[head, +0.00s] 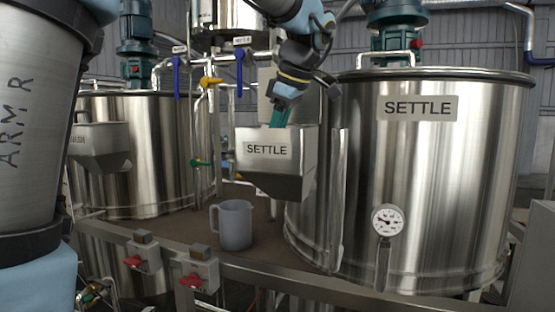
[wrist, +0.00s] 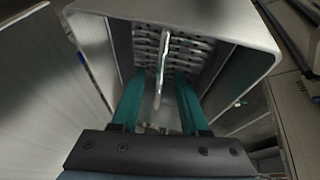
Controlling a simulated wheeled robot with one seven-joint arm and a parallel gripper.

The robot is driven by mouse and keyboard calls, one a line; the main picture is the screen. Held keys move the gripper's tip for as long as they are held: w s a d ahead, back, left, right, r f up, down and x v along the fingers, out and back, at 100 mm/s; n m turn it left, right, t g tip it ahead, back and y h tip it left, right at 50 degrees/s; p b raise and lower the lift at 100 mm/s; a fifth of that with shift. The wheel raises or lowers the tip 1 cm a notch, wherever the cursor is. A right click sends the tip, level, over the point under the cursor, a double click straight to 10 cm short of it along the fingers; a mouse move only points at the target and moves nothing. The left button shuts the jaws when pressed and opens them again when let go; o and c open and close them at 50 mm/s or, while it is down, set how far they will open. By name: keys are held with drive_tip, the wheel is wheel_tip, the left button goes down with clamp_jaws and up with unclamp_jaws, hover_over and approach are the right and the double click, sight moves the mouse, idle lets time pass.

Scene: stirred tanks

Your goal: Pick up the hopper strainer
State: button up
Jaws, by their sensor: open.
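The hopper strainer (wrist: 188,48) is a perforated metal plate inside the hopper in the wrist view. Its slim pale handle (wrist: 163,62) stands up in the middle. My gripper (wrist: 159,88) has its two teal fingers apart, one on each side of the handle, with gaps between. The fingers reach down into the hopper (head: 276,178), labelled SETTLE, in the head view, where my gripper (head: 280,116) enters from above. The strainer is hidden behind the hopper wall in the head view.
The large SETTLE tank (head: 450,170) stands right of the hopper. Another tank (head: 150,150) with its own hopper (head: 100,148) is at left. A grey jug (head: 235,226) stands on the brown deck below. Red-buttoned boxes (head: 196,270) line the front rail.

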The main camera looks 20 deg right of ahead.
drive_tip(key=shift+f, duration=0.1)
drive_tip(key=shift+c, duration=0.2)
clamp_jaws()
idle(1.3)
